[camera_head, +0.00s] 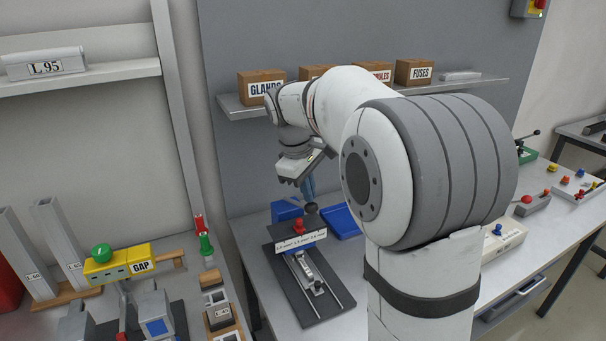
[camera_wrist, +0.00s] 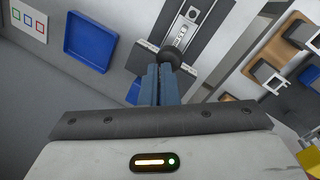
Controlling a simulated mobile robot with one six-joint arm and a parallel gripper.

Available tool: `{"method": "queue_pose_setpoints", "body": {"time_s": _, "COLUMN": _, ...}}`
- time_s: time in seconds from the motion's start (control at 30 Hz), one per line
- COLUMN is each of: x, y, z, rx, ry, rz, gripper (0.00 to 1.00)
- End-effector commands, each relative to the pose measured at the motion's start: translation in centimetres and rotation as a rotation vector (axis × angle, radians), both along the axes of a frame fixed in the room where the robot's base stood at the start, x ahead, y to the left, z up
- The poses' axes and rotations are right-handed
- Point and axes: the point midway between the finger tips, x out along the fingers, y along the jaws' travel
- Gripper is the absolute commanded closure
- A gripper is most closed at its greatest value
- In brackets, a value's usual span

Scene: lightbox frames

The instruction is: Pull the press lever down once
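The press (camera_head: 318,285) stands on a dark base plate on the bench, with a labelled white crossbar (camera_head: 301,241) and a red knob (camera_head: 299,226). A black ball knob (camera_head: 311,208), seemingly the lever's end, sits just behind the bar. My gripper (camera_head: 309,193) points down just above this ball. In the wrist view my blue fingers (camera_wrist: 161,70) lie side by side with no clear gap. The black ball (camera_wrist: 172,57) shows at their tips, slightly right. I cannot tell whether they touch it. The lever's shaft is mostly hidden.
A blue tray (camera_head: 341,222) and a blue bin (camera_head: 286,210) flank the press at the back. Labelled boxes (camera_head: 414,72) stand on a shelf above. A yellow GAP block (camera_head: 120,263) and fixtures fill the left bench. My arm hides part of the right bench.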

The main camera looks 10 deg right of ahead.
Motion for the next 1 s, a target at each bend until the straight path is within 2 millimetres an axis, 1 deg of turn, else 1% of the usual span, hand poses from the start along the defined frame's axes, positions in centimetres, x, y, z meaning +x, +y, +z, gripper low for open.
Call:
{"method": "queue_pose_setpoints", "body": {"time_s": 0.03, "x": 0.3, "y": 0.1, "z": 0.4, "rx": 0.001, "ry": 0.000, "rz": 0.001, "gripper": 1.00}}
{"method": "queue_pose_setpoints", "body": {"time_s": 1.0, "x": 4.1, "y": 0.8, "z": 4.6, "rx": 0.000, "ry": 0.000, "rz": 0.001, "gripper": 1.00}}
